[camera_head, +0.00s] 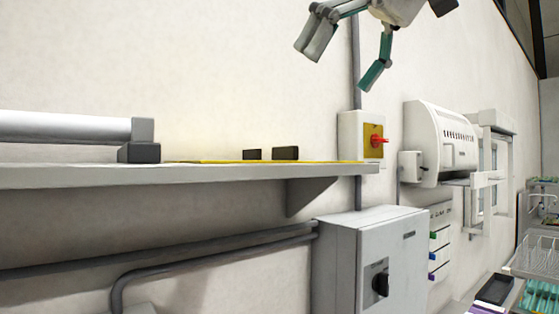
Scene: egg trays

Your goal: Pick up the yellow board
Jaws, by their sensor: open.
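The yellow board (224,162) lies flat on a grey wall shelf and shows as a thin yellow strip, seen almost edge-on. Two small dark blocks, a left one (252,154) and a right one (285,153), stand at the board; I cannot tell whether they rest on it or behind it. My gripper (344,65) is at the top of the view, above and to the right of the board. Its grey and teal fingers are spread apart with nothing between them.
The shelf (200,174) also holds a white tube (65,127) with a grey end at left. A yellow switch plate with a red knob (376,139) is on the wall near the shelf's right end. A grey cabinet (370,255) hangs below. Air above the board is clear.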

